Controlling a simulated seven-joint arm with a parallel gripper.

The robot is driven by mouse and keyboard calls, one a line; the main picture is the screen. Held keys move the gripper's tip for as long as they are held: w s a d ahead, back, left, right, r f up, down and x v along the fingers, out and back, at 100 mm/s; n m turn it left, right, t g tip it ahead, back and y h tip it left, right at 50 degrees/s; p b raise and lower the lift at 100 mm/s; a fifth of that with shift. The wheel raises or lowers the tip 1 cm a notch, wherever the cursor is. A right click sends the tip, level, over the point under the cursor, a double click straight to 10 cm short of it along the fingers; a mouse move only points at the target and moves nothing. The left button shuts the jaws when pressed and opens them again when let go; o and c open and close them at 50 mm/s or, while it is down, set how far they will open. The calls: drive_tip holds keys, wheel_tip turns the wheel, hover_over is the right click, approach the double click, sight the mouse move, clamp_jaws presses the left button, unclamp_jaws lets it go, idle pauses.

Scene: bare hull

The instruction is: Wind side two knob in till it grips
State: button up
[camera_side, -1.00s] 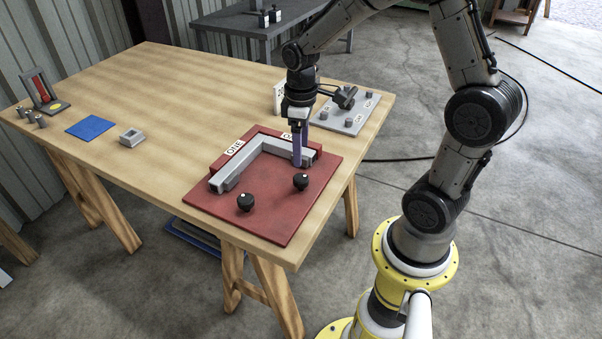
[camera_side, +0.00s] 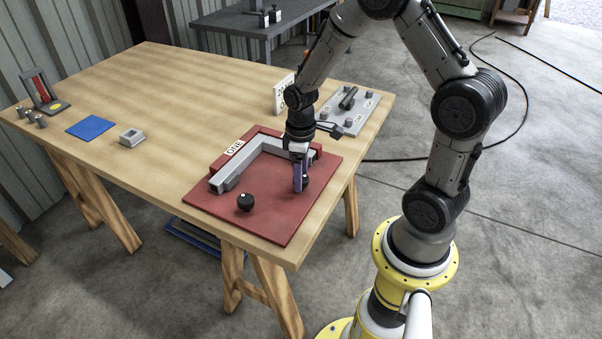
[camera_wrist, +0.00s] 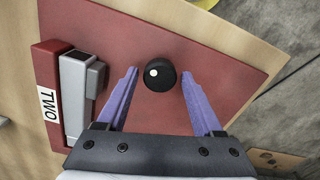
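The side two knob (camera_wrist: 160,76) is black and round with a white dot. In the wrist view it lies between and just beyond the tips of my open gripper (camera_wrist: 158,72), with a gap on each side. In the side view my gripper (camera_side: 300,188) is down over this knob, which is mostly hidden behind the purple fingers. The red fixture plate (camera_side: 265,220) carries a grey L-shaped bar (camera_side: 238,171). The label TWO (camera_wrist: 48,104) stands beside the bar end in the wrist view. Another black knob (camera_side: 245,202) stands on the plate's left.
The label ONE (camera_side: 235,147) is on the red raised edge. A grey plate with pegs (camera_side: 345,112) stands behind my gripper. A small grey block (camera_side: 131,137) and a blue mat (camera_side: 90,127) lie left. The wooden table (camera_side: 170,165) is clear between them and the fixture.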

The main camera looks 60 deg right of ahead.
clamp_jaws()
drive_tip(key=shift+m, duration=1.3)
drive_tip(key=shift+o, duration=1.5)
unclamp_jaws()
wheel_tip(320, 180, up, 14)
